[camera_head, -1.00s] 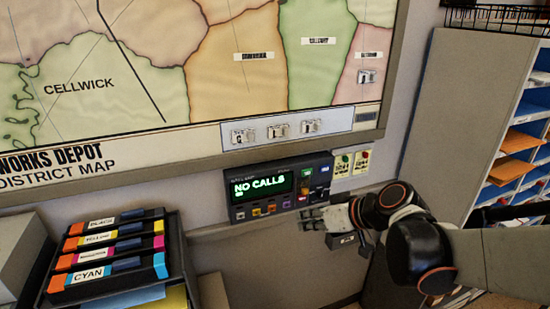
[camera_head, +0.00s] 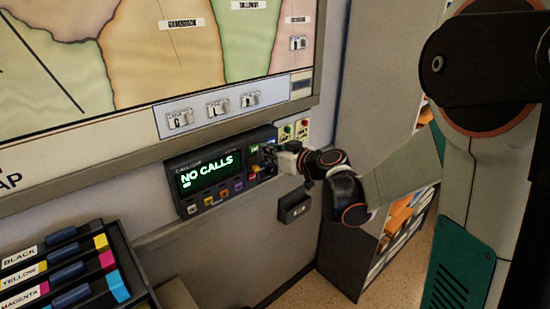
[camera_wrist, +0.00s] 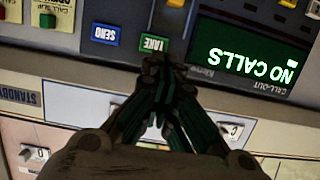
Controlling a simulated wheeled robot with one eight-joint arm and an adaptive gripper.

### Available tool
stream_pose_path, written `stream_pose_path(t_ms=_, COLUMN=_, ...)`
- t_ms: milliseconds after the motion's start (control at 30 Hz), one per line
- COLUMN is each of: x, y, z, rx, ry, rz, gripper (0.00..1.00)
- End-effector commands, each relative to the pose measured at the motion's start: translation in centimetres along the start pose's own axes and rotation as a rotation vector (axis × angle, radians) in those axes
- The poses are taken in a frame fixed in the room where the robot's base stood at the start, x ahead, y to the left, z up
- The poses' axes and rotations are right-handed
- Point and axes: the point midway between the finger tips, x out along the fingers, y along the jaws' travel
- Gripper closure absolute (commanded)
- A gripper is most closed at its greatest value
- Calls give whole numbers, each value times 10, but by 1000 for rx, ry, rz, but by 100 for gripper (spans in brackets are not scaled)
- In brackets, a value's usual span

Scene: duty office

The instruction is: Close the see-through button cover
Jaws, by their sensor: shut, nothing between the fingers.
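The call-out console (camera_head: 225,187) is on the wall below the map, with a lit screen (camera_head: 210,175) reading NO CALLS. My gripper (camera_head: 270,153) is at the console's right part and hides some of its buttons. In the wrist view, which is upside down, my gripper (camera_wrist: 157,66) is shut and empty. Its tips are at the green TAKE button (camera_wrist: 153,43), beside the blue SEND button (camera_wrist: 105,34); I cannot tell whether they touch. An orange button (camera_wrist: 176,3) shows at the top edge. I cannot make out the see-through cover clearly in either view.
A strip with several white tags (camera_head: 215,107) runs above the console. A small dark box (camera_head: 294,207) is on the wall below it. A grey cabinet (camera_head: 370,110) stands to the right.

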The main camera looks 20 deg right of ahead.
Motion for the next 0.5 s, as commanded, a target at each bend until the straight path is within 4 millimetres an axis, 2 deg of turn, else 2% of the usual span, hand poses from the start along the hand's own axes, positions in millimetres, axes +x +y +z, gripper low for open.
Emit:
stream_pose_path(t_ms=33, x=12, y=0, z=2, rx=-1, ry=0, rz=-2, gripper=100)
stream_pose_path(t_ms=200, x=44, y=-1, z=2, rx=0, ry=0, rz=-2, gripper=100)
stream_pose_path(t_ms=300, x=47, y=0, z=18, rx=0, ry=0, rz=1, gripper=100)
stream_pose_path(t_ms=500, x=51, y=0, z=36, rx=0, ry=-1, rz=0, gripper=100)
